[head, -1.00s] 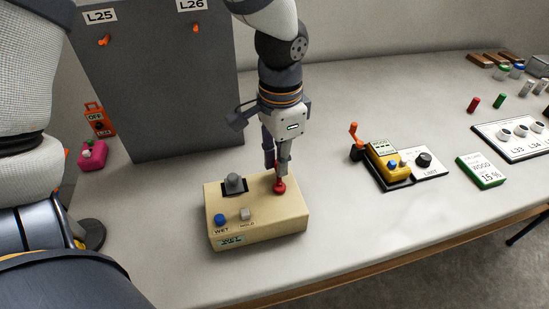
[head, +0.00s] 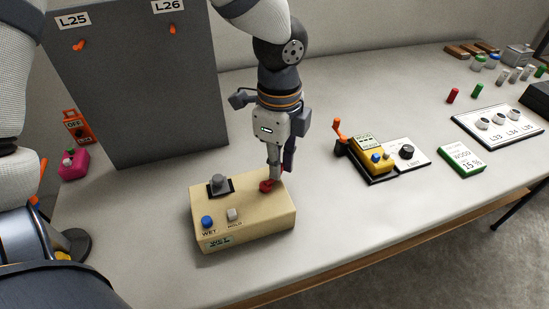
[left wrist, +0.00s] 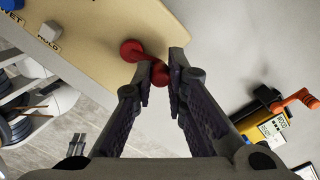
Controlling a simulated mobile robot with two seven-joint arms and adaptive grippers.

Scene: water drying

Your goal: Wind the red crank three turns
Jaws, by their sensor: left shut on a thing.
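The red crank (head: 266,186) is on top of a beige box (head: 245,228), near its back right corner. My left gripper (head: 276,177) reaches down from above and is shut on the crank's knob. In the left wrist view, the red hub (left wrist: 131,50) is on the box and a short red arm runs from it to the round red knob (left wrist: 160,73). The knob sits between the two fingertips (left wrist: 161,66). The fingers partly hide the crank in the head view. My right gripper is not in view.
The box top also carries a grey knob (head: 219,181), a blue button (head: 207,221) and a light grey button (head: 233,214). A grey panel (head: 140,90) stands behind. A yellow device (head: 371,157) with an orange crank (head: 340,131) is to the right, with clear table between.

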